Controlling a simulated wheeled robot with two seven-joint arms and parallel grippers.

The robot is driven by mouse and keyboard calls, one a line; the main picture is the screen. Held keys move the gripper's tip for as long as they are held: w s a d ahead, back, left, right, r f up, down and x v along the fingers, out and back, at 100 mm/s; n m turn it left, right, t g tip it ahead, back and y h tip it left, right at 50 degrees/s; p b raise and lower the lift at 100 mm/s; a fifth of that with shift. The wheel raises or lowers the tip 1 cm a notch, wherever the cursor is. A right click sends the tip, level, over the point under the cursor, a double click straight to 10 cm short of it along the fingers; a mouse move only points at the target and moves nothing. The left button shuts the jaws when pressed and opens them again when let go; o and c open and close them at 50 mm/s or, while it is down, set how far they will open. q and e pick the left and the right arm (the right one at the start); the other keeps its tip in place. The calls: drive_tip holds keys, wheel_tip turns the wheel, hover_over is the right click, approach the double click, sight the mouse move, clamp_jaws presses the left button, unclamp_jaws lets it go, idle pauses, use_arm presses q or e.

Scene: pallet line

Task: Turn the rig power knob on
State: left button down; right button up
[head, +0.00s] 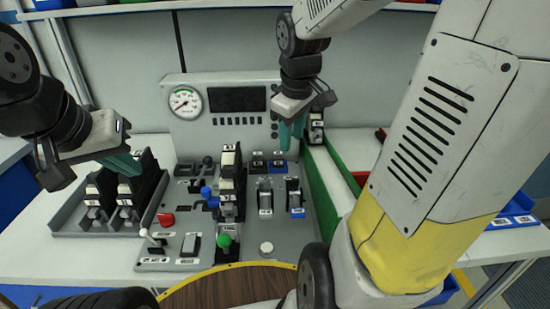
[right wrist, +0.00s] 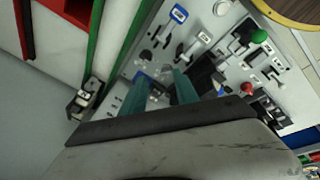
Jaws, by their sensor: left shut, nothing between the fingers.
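The grey rig panel (head: 180,262) stands on the table, with a gauge board (head: 236,122) upright at its back. I cannot tell for sure which control is the rig power knob. The panel carries a red knob (head: 166,219), a green knob (head: 224,241), a blue knob (head: 207,192) and a round white knob (head: 266,248). My right gripper (head: 291,132) hangs above the panel's back right, before the board. Its teal fingers are apart and empty in the right wrist view (right wrist: 160,100). My left gripper (head: 126,164) is shut and empty over the left rack.
A grey rack (head: 75,222) with several black holders stands left of the panel. A round wooden top with a yellow rim (head: 225,284) is in front. Bare white table (head: 350,145) shows at right.

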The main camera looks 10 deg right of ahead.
drive_tip(key=w+d+f+n+g, duration=0.2)
drive_tip(key=w+d+f+n, duration=0.15)
drive_tip(key=w+f, duration=0.3)
drive_tip(key=n+g, duration=0.1)
drive_tip(key=n, duration=0.4)
hover_over(296, 179)
wheel_tip(296, 179, down, 8)
drive_tip(key=shift+s+f, duration=0.1)
drive_tip(key=shift+f, duration=3.9)
clamp_jaws()
